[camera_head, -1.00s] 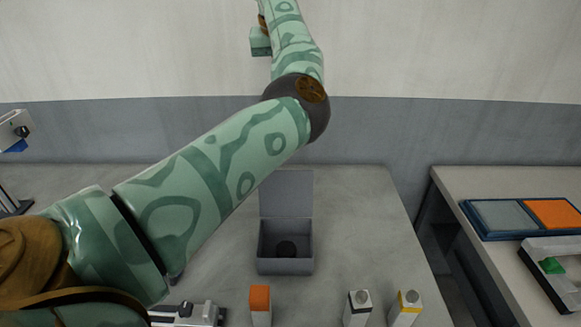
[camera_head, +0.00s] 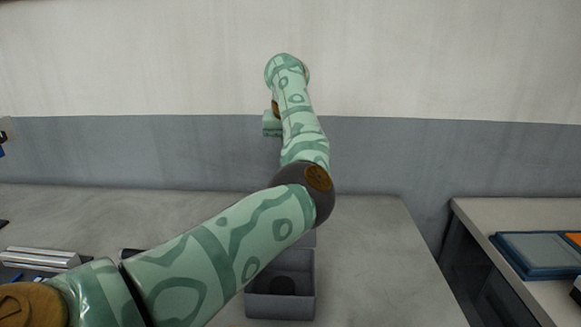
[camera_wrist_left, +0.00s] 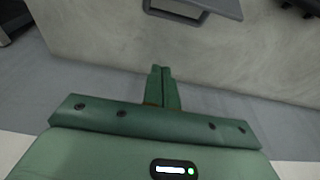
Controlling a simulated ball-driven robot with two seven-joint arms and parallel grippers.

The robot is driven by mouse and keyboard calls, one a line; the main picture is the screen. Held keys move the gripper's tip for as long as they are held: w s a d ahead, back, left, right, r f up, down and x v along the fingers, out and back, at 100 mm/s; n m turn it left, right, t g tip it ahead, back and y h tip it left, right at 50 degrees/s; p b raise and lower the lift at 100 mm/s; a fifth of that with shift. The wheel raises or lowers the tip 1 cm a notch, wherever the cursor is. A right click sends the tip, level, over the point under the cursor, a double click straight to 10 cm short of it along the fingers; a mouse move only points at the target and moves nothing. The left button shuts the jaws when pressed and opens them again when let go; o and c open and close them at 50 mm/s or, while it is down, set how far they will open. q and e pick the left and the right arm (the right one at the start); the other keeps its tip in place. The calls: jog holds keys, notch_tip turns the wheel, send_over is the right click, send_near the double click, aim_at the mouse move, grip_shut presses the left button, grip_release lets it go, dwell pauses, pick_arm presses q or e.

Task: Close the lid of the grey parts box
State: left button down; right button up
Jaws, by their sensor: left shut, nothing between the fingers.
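The grey parts box (camera_head: 280,307) stands on the table at the bottom middle of the head view, with a dark round thing (camera_head: 282,286) inside. Its lid (camera_head: 309,240) stands up open at the back, mostly hidden behind my left arm. In the wrist view a grey panel with a loop-like edge (camera_wrist_left: 178,14) shows at the top; it looks like part of the box, but I cannot tell which part. My left gripper (camera_wrist_left: 162,70) is shut and empty, apart from that panel, on the wall side. My right gripper is not in view.
The table (camera_head: 375,250) is clear right of the box. A blue tray with a grey pad (camera_head: 540,255) lies on a separate bench at the right, across a gap. A silvery device (camera_head: 40,258) lies at the left. The wall (camera_head: 420,150) rises behind the table.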

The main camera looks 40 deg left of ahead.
pick_arm(q)
notch_tip(320, 180, down, 8)
jog(key=s+d, duration=0.1)
jog(key=shift+s+d+r, duration=0.15)
jog(key=shift+s, duration=0.1)
dwell(0.4)
